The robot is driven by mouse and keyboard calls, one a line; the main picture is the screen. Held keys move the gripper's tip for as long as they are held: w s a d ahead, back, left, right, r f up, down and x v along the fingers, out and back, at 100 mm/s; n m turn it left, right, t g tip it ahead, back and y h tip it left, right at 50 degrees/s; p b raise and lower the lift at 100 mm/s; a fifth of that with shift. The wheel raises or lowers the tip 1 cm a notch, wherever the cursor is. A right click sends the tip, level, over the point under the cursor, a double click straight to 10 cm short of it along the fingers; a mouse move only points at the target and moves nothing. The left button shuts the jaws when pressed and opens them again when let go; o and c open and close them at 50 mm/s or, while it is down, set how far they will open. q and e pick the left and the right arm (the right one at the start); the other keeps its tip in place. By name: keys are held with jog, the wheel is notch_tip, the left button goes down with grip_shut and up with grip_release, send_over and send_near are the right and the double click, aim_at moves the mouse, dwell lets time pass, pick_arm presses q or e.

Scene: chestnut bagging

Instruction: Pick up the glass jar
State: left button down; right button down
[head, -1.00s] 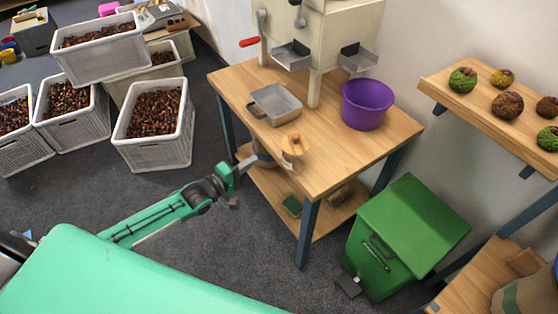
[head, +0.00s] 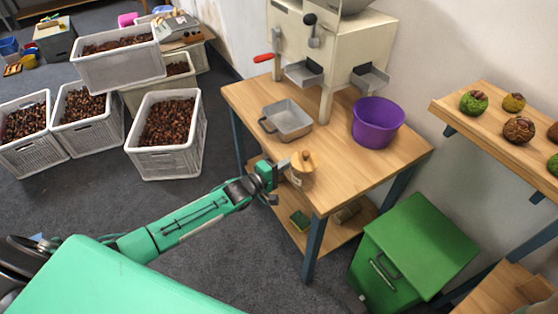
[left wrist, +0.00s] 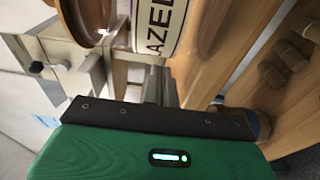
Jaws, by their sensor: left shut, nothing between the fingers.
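The glass jar (head: 296,181) stands near the front left edge of the wooden table, with a round wooden lid (head: 303,160) on top. In the left wrist view the jar's cream label (left wrist: 160,22) shows letters reading "AZEL", and part of the lid (left wrist: 82,18) is at the top. My right gripper is out of view.
The table (head: 340,172) also holds a grey metal pan (head: 288,120), a purple bucket (head: 378,122) and a cream machine (head: 345,55). A green bin (head: 420,245) stands to the right. White crates (head: 166,135) of chestnuts stand at the left.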

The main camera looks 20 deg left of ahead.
pick_arm(q)
jog(key=shift+s+d+r, duration=0.1)
jog(key=shift+s+d, duration=0.6)
jog(key=shift+s, duration=0.1)
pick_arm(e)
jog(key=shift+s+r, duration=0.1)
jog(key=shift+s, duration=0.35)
pick_arm(q)
jog(key=shift+s+p, duration=0.1)
jog(key=shift+p, duration=0.2)
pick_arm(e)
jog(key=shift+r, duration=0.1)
pick_arm(q)
jog(key=shift+s+d+p, duration=0.35)
jog(key=shift+s+d, duration=0.15)
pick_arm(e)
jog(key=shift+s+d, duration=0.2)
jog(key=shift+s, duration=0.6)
